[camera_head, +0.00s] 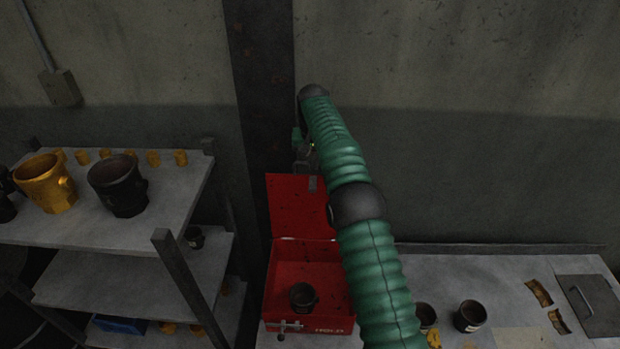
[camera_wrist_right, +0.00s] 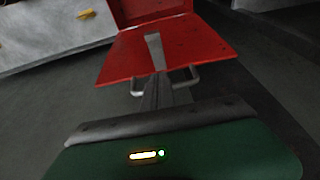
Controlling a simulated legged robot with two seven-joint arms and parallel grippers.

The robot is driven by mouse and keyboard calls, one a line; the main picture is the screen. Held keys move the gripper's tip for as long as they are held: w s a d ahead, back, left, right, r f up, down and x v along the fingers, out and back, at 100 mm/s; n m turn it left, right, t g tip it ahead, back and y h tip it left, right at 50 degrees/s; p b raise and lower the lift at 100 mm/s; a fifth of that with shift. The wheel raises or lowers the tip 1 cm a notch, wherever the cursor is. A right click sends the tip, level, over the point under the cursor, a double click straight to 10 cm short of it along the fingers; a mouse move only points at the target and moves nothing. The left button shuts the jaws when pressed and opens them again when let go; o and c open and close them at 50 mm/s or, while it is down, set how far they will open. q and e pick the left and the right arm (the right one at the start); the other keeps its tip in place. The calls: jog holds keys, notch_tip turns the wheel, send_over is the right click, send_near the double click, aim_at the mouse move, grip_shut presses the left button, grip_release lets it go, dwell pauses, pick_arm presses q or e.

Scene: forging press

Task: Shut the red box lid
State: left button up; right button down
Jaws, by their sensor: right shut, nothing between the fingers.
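The red box (camera_head: 343,291) stands on the grey bench with its lid (camera_head: 296,212) raised upright at the back. A dark cup (camera_head: 303,296) is inside the box. My right gripper (camera_head: 312,183) is at the top edge of the lid, pointing down, with its fingers shut and empty. I cannot tell whether it touches the lid. In the right wrist view the shut fingers (camera_wrist_right: 154,42) lie in front of a red panel (camera_wrist_right: 190,50), which looks like the lid. My green right arm hides the right side of the lid and box. My left gripper is not in view.
A shelf rack (camera_head: 100,225) on the left holds a yellow mug (camera_head: 45,184) and a black mug (camera_head: 117,186). The bench (camera_head: 445,265) on the right carries a dark cup (camera_head: 470,316) and a dark plate with a handle (camera_head: 592,305). A dark pillar (camera_head: 262,100) rises behind the box.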

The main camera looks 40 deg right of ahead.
aim_at(313, 185)
jog(key=p+x, duration=0.2)
jog(key=x, duration=0.2)
jog(key=shift+w+f, duration=0.15)
jog(key=shift+f, duration=0.2)
jog(key=shift+s+a, duration=0.2)
jog(key=shift+s, duration=0.1)
jog(key=shift+s+a+r+p, duration=0.2)
jog(key=shift+s+a+p, duration=0.1)
jog(key=shift+s+a, duration=0.85)
jog(key=shift+s, duration=0.15)
jog(key=shift+f, duration=0.1)
jog(key=shift+w+d+f, duration=0.1)
